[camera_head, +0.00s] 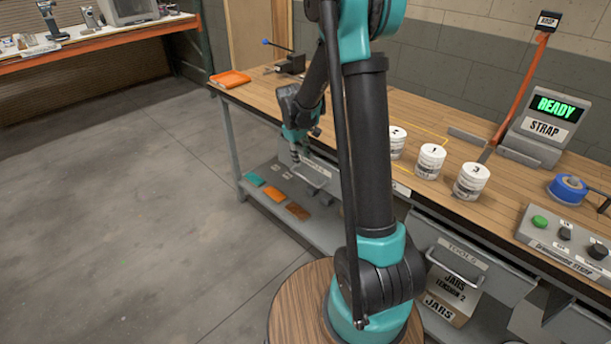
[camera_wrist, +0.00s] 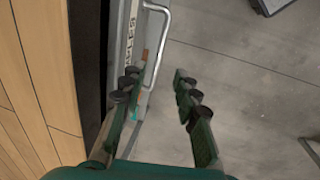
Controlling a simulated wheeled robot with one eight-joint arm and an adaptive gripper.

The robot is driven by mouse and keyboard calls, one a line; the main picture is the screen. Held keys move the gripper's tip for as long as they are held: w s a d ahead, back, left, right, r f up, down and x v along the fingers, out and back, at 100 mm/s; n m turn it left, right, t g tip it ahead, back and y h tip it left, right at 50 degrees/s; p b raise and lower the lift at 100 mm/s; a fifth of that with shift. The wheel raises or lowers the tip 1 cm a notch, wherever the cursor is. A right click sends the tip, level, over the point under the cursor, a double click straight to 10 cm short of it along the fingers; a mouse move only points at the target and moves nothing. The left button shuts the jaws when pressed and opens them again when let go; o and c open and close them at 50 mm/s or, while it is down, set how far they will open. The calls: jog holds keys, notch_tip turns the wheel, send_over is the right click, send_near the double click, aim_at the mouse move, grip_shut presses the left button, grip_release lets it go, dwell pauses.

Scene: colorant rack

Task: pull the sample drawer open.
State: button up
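The sample drawer (camera_head: 321,164) is under the bench top, behind my arm in the head view; its front shows edge-on in the wrist view (camera_wrist: 126,45), with a label ending in "PLES". I cannot tell whether it stands slightly out. Its bar handle (camera_wrist: 163,45) is light metal; it also shows in the head view (camera_head: 318,181). My gripper (camera_wrist: 157,84) is open and empty, pointing down at the drawer front. In the picture, the handle's near end lies between the fingers, closer to the left one; contact is not visible. The gripper also shows in the head view (camera_head: 296,154), beside the bench edge.
The wooden bench top (camera_head: 262,94) holds white jars (camera_head: 431,161), an orange tray (camera_head: 230,79), a strap machine (camera_head: 540,128) and a button box (camera_head: 566,243). A tools drawer (camera_head: 458,262) is further right. A lower shelf (camera_head: 268,205) holds coloured pieces. Floor (camera_head: 130,190) to the left is clear.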

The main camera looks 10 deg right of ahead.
aim_at(306, 179)
jog(key=f, duration=0.3)
jog(key=d+f, duration=0.1)
jog(key=f, duration=0.2)
jog(key=w+f, duration=0.1)
jog(key=f, duration=0.3)
jog(key=shift+d, duration=0.3)
jog(key=shift+c, duration=0.5)
grip_shut()
